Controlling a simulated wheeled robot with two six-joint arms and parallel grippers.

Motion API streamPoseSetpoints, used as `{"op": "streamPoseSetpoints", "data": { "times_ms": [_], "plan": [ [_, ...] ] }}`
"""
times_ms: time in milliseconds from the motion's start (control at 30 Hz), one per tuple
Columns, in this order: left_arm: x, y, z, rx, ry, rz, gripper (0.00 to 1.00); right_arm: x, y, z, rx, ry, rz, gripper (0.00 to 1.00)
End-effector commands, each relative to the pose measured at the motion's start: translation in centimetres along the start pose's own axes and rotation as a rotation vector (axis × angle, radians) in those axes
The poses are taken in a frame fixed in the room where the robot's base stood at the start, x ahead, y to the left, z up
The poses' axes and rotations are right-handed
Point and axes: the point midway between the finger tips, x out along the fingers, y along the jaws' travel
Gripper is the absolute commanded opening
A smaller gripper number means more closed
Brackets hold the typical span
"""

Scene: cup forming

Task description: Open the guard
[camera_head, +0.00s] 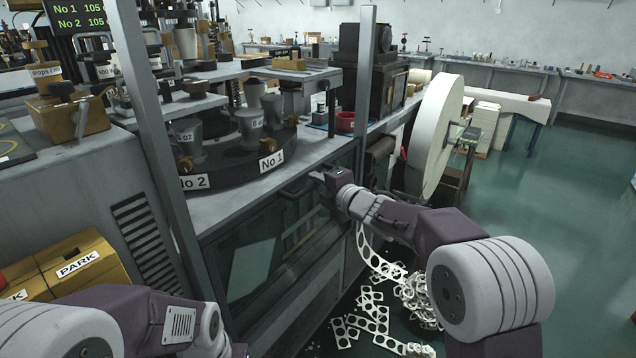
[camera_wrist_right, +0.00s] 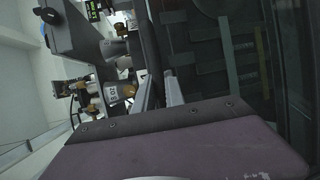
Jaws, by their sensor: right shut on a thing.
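The guard (camera_head: 262,262) is a dark-framed, see-through panel on the front of the machine, below the table edge. It looks closed, lying flush with the machine front as far as I can tell. Its dark handle (camera_head: 295,188) is near the top edge. My right gripper (camera_head: 316,178) is at the right end of this handle, shut on it. In the right wrist view, the two grey fingers of my right gripper (camera_wrist_right: 161,92) are at the dark handle bar (camera_wrist_right: 149,42). The exact contact is partly hidden. My left arm shows at the bottom left, but its gripper is out of view.
A round turret (camera_head: 235,160) with metal cups and number plates sits above the guard. Grey posts (camera_head: 366,80) stand at its sides. A large white paper roll (camera_head: 436,135) is at the right. Punched paper scrap (camera_head: 375,315) lies on the floor beneath my right arm.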

Motion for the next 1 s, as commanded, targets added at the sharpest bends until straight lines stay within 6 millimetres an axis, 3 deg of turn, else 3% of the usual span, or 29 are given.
{"op": "streamPoseSetpoints", "data": {
  "times_ms": [67,100,133,167,533,1000],
  "plan": [
    [0.0,0.0,0.0,0.000,0.000,0.000,0.00,0.0,0.1,0.0,0.000,0.000,0.001,0.00],
    [0.0,0.0,0.0,0.000,0.000,0.000,0.00,0.0,0.1,0.0,0.000,-0.001,0.002,0.26],
    [0.0,0.0,0.0,0.000,0.000,0.000,0.00,0.0,0.1,0.0,0.000,0.000,0.002,0.34],
    [0.0,0.0,0.0,0.000,0.000,0.000,0.00,0.0,0.1,0.0,0.000,-0.001,0.002,0.36],
    [0.0,0.0,0.0,0.000,0.000,0.000,0.00,-0.7,0.2,0.1,0.000,-0.002,0.003,0.36],
    [-0.5,0.0,0.0,0.000,0.000,0.000,0.00,-8.6,0.1,0.1,0.001,-0.002,0.002,0.36]
  ]
}}
